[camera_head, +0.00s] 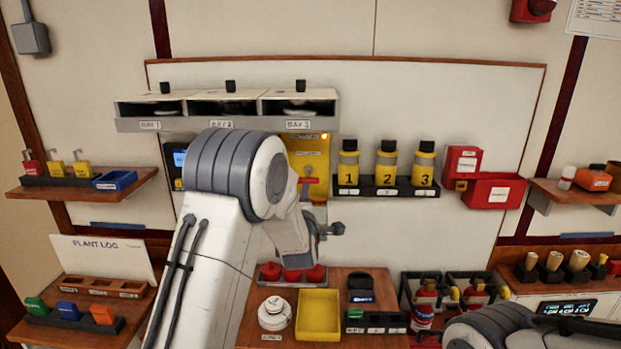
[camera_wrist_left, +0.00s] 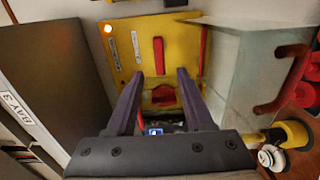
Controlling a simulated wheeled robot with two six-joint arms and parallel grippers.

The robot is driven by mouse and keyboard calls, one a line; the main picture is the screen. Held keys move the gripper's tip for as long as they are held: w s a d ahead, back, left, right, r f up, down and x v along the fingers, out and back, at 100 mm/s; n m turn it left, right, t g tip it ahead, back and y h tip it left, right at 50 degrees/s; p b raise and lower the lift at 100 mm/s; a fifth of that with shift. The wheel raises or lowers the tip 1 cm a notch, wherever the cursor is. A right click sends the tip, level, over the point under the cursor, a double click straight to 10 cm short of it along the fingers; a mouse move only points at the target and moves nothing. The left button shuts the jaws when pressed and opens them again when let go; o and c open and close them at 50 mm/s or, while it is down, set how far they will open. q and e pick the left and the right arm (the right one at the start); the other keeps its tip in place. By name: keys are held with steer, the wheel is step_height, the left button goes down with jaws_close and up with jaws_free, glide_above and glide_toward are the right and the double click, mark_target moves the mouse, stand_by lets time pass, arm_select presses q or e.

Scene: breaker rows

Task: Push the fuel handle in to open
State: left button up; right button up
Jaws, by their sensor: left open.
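The yellow panel (camera_head: 312,150) is on the back wall below the bays, partly hidden by my left arm. A red handle (camera_head: 308,186) shows at its lower part. In the left wrist view the yellow panel (camera_wrist_left: 128,38) has a narrow upright red bar (camera_wrist_left: 159,55) and a wider red piece (camera_wrist_left: 163,95) below it. I cannot read which one is labelled fuel. My left gripper (camera_wrist_left: 160,74) is open and empty. Its fingers point at the panel, one on each side of the red parts, with no contact visible. My left arm hides its fingers in the head view. My right gripper is out of view.
The BAY 3 box (camera_wrist_left: 35,60) stands close on the left in the wrist view, and a pale box with a red handle (camera_wrist_left: 285,80) on the right. Numbered yellow bottles (camera_head: 387,168) stand right of the panel. A yellow tray (camera_head: 318,315) sits on the shelf below.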

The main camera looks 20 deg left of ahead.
mark_target(307, 178)
arm_select(q)
steer(key=p+x, duration=0.5)
steer(key=x, duration=0.4)
steer(key=shift+a+r, duration=0.1)
steer(key=shift+a, duration=0.05)
steer(key=shift+w+a, duration=0.1)
steer(key=shift+w, duration=0.5)
jaws_close()
stand_by(0.6)
